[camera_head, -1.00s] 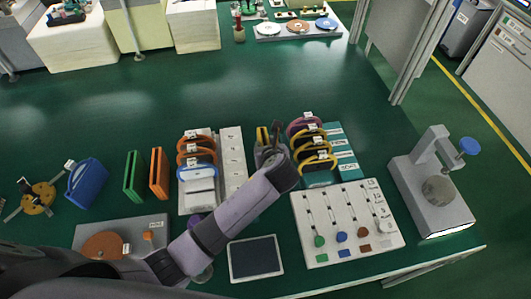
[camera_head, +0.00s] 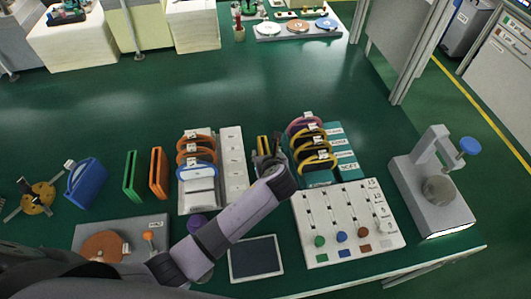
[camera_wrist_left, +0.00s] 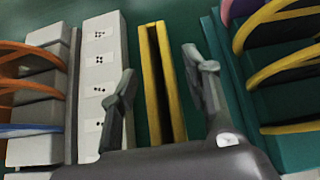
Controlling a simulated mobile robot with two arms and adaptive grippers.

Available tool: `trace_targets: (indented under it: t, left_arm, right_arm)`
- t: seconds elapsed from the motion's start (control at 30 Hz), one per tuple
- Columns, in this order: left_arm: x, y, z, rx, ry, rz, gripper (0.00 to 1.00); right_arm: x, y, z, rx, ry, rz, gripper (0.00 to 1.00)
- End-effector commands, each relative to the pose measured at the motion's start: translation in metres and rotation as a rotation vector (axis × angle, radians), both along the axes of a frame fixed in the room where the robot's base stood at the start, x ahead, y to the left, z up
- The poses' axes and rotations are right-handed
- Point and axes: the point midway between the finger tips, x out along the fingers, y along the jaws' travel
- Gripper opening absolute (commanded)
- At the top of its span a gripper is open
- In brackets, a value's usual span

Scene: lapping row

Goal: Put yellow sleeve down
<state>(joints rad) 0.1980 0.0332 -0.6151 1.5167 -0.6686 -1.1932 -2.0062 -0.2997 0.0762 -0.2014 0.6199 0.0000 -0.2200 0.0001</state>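The yellow sleeve (camera_head: 262,143) stands upright on the green table between the white strip and the teal rack. In the left wrist view the sleeve (camera_wrist_left: 149,85) appears as two narrow yellow walls with a dark slot between them. My left gripper (camera_head: 270,150) is at the sleeve. In the left wrist view its fingers (camera_wrist_left: 160,80) are spread, one on each side of the sleeve, with visible gaps to both. The sleeve's lower near end is hidden behind the gripper body. My right gripper is not in view.
The white labelled strip (camera_head: 232,165) is just left. The teal rack (camera_head: 341,152) with looped yellow and purple-handled items is close right. Green (camera_head: 132,176) and orange (camera_head: 158,173) sleeves stand farther left. A white slider panel (camera_head: 350,222) is nearer right.

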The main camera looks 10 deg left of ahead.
Motion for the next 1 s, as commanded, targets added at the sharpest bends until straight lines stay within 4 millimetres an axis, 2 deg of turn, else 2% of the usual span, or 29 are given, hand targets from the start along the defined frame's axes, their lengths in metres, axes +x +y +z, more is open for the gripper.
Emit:
trace_targets:
  t: [0.37, 0.8, 1.0]
  left_arm:
    - [-0.003, -0.002, 0.006, -0.001, -0.001, -0.002, 0.45]
    - [-0.066, -0.028, 0.057, -0.003, -0.001, 0.0, 0.45]
    - [-0.084, -0.035, 0.073, -0.001, -0.001, 0.0, 0.45]
  right_arm:
    - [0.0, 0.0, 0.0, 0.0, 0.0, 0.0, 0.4]
    - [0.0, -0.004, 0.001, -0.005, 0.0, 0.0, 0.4]
    - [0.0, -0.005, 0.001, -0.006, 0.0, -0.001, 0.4]
